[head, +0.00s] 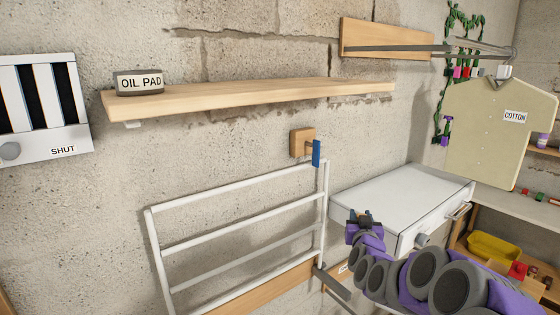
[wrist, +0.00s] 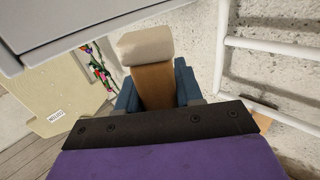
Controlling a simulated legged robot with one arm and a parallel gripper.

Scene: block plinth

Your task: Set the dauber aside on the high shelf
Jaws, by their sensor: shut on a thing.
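The dauber (wrist: 153,85) has a brown body and a cream padded end. In the wrist view it sits between the two blue fingers of my gripper (wrist: 156,92), which is shut on it. In the head view my gripper (head: 363,220) is beside the white box's left end, below and right of the high shelf; the dauber is too small to make out clearly there. The high shelf (head: 250,95) is a pale wooden board on the wall.
A white rail rack (head: 235,237) stands under the shelf. A wooden block with a blue tab (head: 316,153) is on the wall above its right end. The white drawer box (head: 400,198) is close to my gripper. A cotton-labelled board (head: 492,130) hangs at right.

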